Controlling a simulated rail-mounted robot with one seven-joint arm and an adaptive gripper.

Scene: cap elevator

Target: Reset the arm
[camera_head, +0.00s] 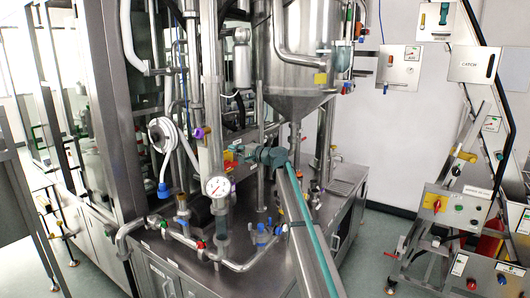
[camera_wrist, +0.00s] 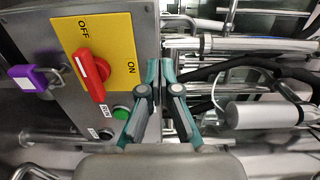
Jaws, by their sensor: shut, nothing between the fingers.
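My gripper (camera_wrist: 160,68) is shut and empty in the wrist view, its two teal-tipped fingers together near the middle. To its left is a grey control box with a yellow plate (camera_wrist: 105,45) marked OFF and ON. A red rotary switch (camera_wrist: 90,72) sits on that plate, its handle slanting. The fingers appear apart from the switch. In the head view my arm reaches up from the bottom toward the middle, and the gripper end (camera_head: 240,153) is beside the yellow-plated box (camera_head: 228,157). The fingertips there are too small to make out clearly.
A purple padlock (camera_wrist: 27,77) hangs left of the switch, with a green button (camera_wrist: 121,112) below the plate. Pipes and a white cylinder (camera_wrist: 262,114) crowd the right. In the head view a steel tank (camera_head: 300,60) and a pressure gauge (camera_head: 218,187) stand close to my arm.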

